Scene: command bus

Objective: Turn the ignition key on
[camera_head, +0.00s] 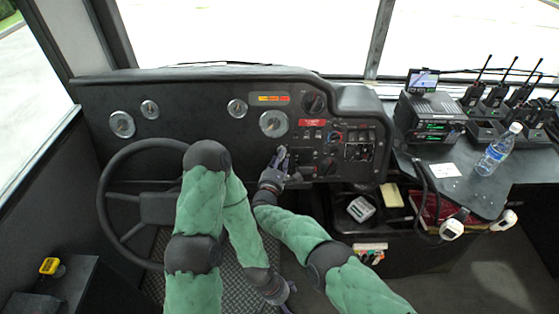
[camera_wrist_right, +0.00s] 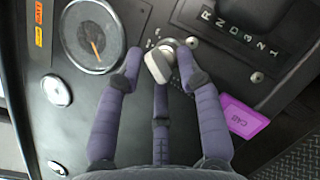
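The ignition key (camera_wrist_right: 160,66), with a pale grey head, sits in a round switch on the dash in the right wrist view. My right gripper (camera_wrist_right: 158,56) has its fingers spread around the key head, one on each side and a third below. A gap shows on the left of the key; the right fingertip is close to it, and contact is unclear. In the head view my right gripper (camera_head: 280,158) is at the dash below the round gauge and hides the key. My left gripper (camera_head: 288,292) hangs low near the floor, small and partly hidden.
A large gauge (camera_wrist_right: 91,36) is left of the key. A gear selector panel (camera_wrist_right: 240,38) and a purple CAB tag (camera_wrist_right: 243,117) are to its right. The steering wheel (camera_head: 112,180) stands left of my arms. A water bottle (camera_head: 497,150) and radios (camera_head: 432,116) occupy the right console.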

